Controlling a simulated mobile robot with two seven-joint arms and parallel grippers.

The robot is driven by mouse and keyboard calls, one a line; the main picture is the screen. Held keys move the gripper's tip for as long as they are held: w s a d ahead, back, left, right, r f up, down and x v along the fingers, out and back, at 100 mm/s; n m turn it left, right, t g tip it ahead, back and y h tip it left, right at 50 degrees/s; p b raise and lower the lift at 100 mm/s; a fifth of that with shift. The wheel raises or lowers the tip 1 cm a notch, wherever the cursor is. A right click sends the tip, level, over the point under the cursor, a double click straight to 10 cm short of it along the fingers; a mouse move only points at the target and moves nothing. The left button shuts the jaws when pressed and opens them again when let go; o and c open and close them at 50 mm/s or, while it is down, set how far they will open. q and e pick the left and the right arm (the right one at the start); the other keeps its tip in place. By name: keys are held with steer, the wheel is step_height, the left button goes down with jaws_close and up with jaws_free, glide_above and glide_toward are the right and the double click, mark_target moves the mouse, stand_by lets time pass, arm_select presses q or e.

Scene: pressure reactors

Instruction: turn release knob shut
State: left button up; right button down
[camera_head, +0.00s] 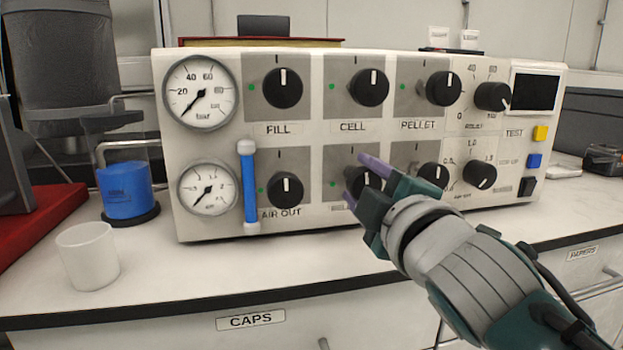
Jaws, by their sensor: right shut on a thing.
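The release knob (371,181) is a black round knob in the lower row of the white control panel (305,220), under the CELL knob. Its label is mostly hidden behind my gripper. My right gripper (362,178) comes in from the lower right, and its purple fingertips are shut on this knob, one above and one at its left. The knob's pointer mark cannot be made out. My left gripper is not in view.
The FILL knob (283,88), CELL knob (369,87) and AIR OUT knob (286,188) are close by. A white cup (88,256) and a blue container (127,190) stand left of the panel.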

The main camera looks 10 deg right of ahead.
steer(key=shift+m, duration=0.6)
steer(key=shift+c, duration=1.3)
jaws_free()
steer(key=shift+s, duration=0.1)
steer(key=shift+s+p, duration=0.3)
steer(key=shift+s, duration=0.05)
steer(key=s+p, duration=0.1)
steer(key=s, duration=0.8)
steer(key=shift+d, duration=0.15)
